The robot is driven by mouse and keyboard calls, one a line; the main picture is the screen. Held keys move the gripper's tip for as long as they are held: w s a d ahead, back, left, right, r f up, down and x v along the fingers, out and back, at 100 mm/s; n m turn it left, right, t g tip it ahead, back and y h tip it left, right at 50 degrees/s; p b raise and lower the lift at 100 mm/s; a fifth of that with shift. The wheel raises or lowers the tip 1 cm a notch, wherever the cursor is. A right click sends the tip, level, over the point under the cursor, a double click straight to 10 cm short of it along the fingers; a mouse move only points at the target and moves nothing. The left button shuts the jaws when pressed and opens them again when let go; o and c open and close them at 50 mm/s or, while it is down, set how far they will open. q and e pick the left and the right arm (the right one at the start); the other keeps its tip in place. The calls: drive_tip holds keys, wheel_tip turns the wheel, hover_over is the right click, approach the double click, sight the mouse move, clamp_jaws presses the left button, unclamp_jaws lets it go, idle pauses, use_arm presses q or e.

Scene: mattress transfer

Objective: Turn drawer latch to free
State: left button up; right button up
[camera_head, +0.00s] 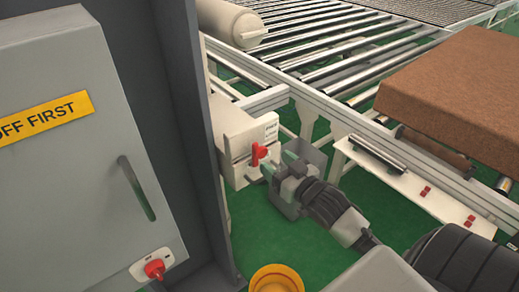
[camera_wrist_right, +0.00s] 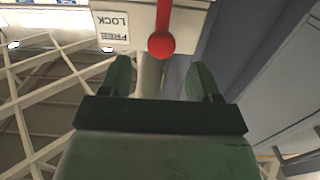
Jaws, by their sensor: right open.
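The red drawer latch (camera_head: 259,153) is on the front of a cream drawer unit (camera_head: 233,132) beside the roller conveyor. My right gripper (camera_head: 277,165) is just in front of the latch, to its lower right. In the right wrist view the latch (camera_wrist_right: 162,40) has a round red end and lies beyond and between the fingertips of my open right gripper (camera_wrist_right: 160,75). The jaws look empty, and I cannot tell whether they touch the latch. A label (camera_wrist_right: 112,28) reading FREE and LOCK is beside the latch. My left gripper is not in view.
A grey cabinet (camera_head: 75,150) with a handle and a red switch (camera_head: 155,269) stands at left. A dark post (camera_head: 190,130) stands close to the drawer unit. A brown mattress (camera_head: 455,85) lies on the right. A yellow round object (camera_head: 276,279) is at the bottom. Green floor is open between.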

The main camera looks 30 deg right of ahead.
sight(263, 153)
drive_tip(key=w, duration=0.4)
drive_tip(key=w+p, duration=0.1)
drive_tip(key=w, duration=0.1)
drive_tip(key=shift+w+a, duration=0.1)
drive_tip(key=shift+a, duration=0.2)
drive_tip(key=shift+c, duration=0.4)
clamp_jaws()
